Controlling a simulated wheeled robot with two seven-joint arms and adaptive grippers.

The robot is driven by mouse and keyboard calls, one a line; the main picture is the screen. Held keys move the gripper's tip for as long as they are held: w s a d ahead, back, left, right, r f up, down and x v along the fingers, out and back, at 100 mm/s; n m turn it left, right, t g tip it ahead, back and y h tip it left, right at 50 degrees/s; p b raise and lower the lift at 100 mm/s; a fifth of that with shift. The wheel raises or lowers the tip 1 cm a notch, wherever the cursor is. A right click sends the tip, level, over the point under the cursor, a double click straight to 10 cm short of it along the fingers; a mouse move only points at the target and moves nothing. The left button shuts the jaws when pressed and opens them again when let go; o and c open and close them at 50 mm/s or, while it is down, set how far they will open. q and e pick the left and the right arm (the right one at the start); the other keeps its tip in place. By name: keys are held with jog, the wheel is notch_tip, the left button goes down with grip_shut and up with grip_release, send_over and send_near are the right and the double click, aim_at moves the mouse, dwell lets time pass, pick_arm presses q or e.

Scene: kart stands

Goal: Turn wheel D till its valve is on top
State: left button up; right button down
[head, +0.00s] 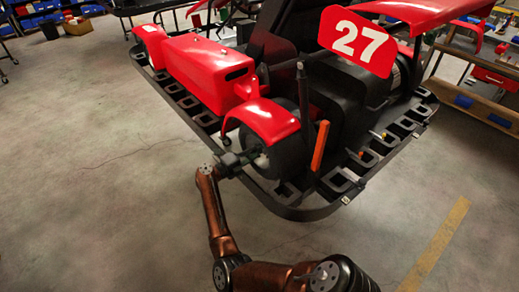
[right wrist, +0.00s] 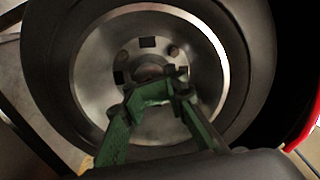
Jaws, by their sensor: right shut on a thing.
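A wheel (head: 288,156) with a dark tyre sits under a red fender on the near side of the kart. No letter shows on it, so I cannot confirm it is wheel D. In the right wrist view its metal rim (right wrist: 205,55) and central hub (right wrist: 148,58) face the camera. My right gripper (head: 246,160) is at the wheel's outer face. Its green fingers (right wrist: 158,88) are shut on the hub at the wheel's centre, hiding part of it. I cannot make out the valve. My left gripper is not in view.
The red kart with number plate 27 (head: 358,41) rests on a black slotted frame (head: 300,211) whose edge juts out near my right arm. An orange upright piece (head: 320,145) stands right of the wheel. The floor (head: 100,180) at left is clear.

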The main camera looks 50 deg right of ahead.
jog(key=shift+a+f, duration=0.15)
jog(key=shift+f, duration=0.85)
jog(key=c, duration=1.8)
grip_release()
jog(key=shift+f, duration=0.1)
jog(key=a, duration=0.3)
jog(key=w+a, duration=0.1)
jog(key=a, duration=0.1)
jog(key=w+a, duration=0.1)
jog(key=a, duration=0.2)
jog(key=shift+a+r, duration=0.3)
jog(key=shift+s+r, duration=0.1)
jog(key=shift+w+a, duration=0.25)
jog(key=shift+a, duration=1.05)
jog(key=shift+w+a, duration=0.2)
jog(key=shift+a, duration=1.1)
jog(key=shift+w+a, duration=0.25)
jog(key=shift+a, duration=1.05)
